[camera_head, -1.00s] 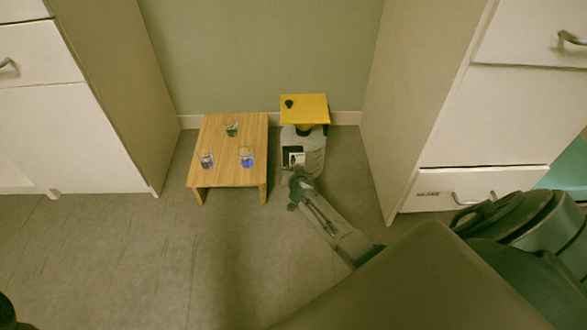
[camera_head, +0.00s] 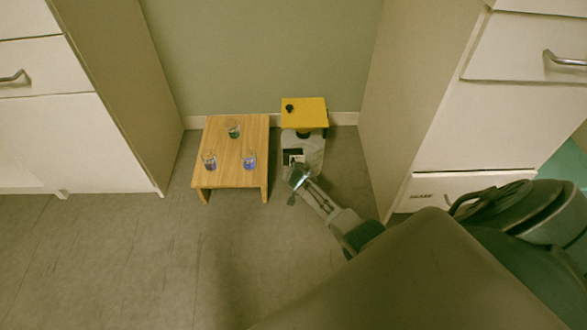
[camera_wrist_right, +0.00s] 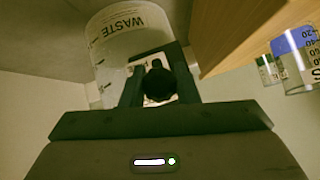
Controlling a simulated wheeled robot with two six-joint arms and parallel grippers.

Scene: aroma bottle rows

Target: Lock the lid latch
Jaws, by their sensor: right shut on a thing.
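The waste bin (camera_head: 305,155) is a pale translucent container with a yellow lid (camera_head: 311,112) lying over its top. A black round knob (camera_head: 289,108) sits on the lid's left part. In the right wrist view the bin (camera_wrist_right: 125,38) bears the word WASTE, and a dark rounded piece (camera_wrist_right: 158,85), perhaps the latch, lies between my fingers in front of a white label. My right gripper (camera_head: 296,172) is at the bin's front, shut on that dark piece; it also shows in the right wrist view (camera_wrist_right: 157,80). My left gripper is out of view.
A low wooden table (camera_head: 238,128) stands left of the bin with three small glass vessels on it, one green (camera_head: 233,131) and two bluish (camera_head: 248,160). Cabinets flank both sides (camera_head: 110,100), (camera_head: 425,110). The wall is close behind. The floor in front is open.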

